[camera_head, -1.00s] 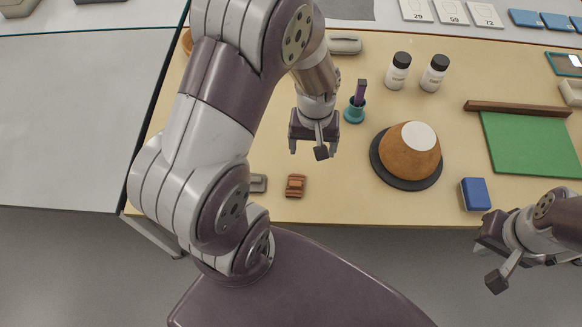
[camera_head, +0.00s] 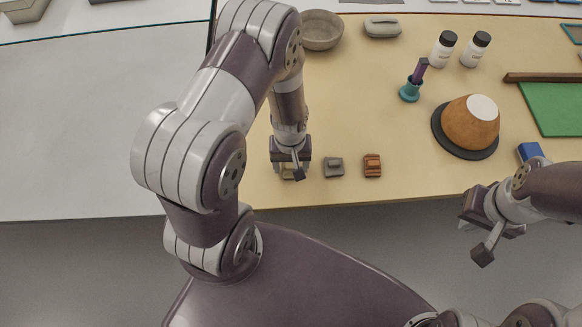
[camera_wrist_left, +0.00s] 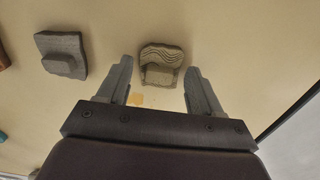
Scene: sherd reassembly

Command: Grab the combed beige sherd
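The combed beige sherd (camera_wrist_left: 162,62) lies on the table, with wavy grooves on its face and a raised block on it. In the head view it (camera_head: 288,173) is mostly hidden beneath my left gripper (camera_head: 291,168). In the left wrist view my left gripper (camera_wrist_left: 160,80) is open, its fingers on either side of the sherd in the picture. I see no contact; the height gap is hard to judge. My right gripper (camera_head: 480,228) hangs in front of the table at the right, away from the sherds; its fingers are unclear.
A grey sherd (camera_head: 334,167) lies just right of my left gripper, and an orange-brown sherd (camera_head: 372,165) beyond it. A brown pot on a dark disc (camera_head: 470,125), a teal holder (camera_head: 410,92), two bottles and a bowl (camera_head: 322,30) stand further back. The table's front edge is close.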

